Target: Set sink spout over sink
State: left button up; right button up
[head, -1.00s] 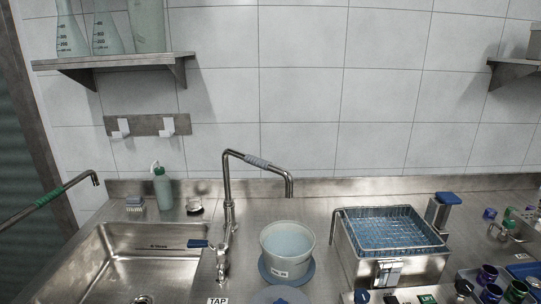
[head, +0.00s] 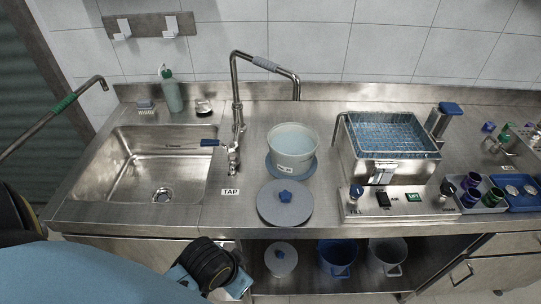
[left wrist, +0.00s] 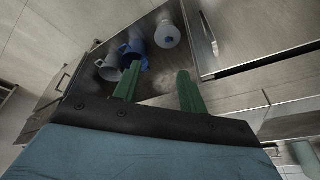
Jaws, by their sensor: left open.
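The tall metal spout (head: 236,95) with a grey sleeve (head: 265,64) rises behind the counter's tap, right of the sink. Its arm points right, and its outlet hangs over the white bucket (head: 292,148), not over the sink (head: 155,165). A blue tap lever (head: 209,142) sits at the spout's base. My left arm enters low in the head view, below the counter front; its fingers cannot be made out there. In the left wrist view my left gripper (left wrist: 158,86) has two green fingers apart with nothing between them. My right gripper is in neither view.
A second spout with a green sleeve (head: 63,103) reaches in from the left. A grey lid (head: 284,202) lies before the bucket. A wire-basket bath (head: 385,150) stands right. Buckets (head: 337,258) sit on the lower shelf. A green bottle (head: 172,90) stands behind the sink.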

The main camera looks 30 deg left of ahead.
pick_arm(q)
jog(key=w+a+r+m+t, duration=0.1)
jog(key=w, duration=0.2)
jog(key=w+a+r+m+t, duration=0.1)
jog(key=w+a+r, duration=0.1)
jog(key=w, duration=0.1)
jog(key=w+a+r+t+y, duration=0.1)
jog(key=w, duration=0.2)
jog(key=shift+a+r+m, duration=0.2)
jog(key=shift+r+m, duration=0.2)
jog(key=w+a+r+m+t+y, duration=0.1)
jog(key=w+a+r+m+t, duration=0.3)
jog(key=w+r, duration=0.4)
jog(key=w+a+r+m+t, duration=0.3)
jog(key=w+r, duration=0.3)
jog(key=r, duration=0.3)
jog(key=w+a+r+m+t+y, duration=0.1)
jog(key=w+a+r+m+t, duration=0.4)
jog(key=r, duration=0.4)
jog(key=w+p, duration=0.1)
jog(key=w, duration=1.3)
jog(key=shift+a+f+n+g, duration=0.25)
jog(key=shift+f+n+g, duration=0.05)
jog(key=shift+n+g, duration=0.1)
grip_shut()
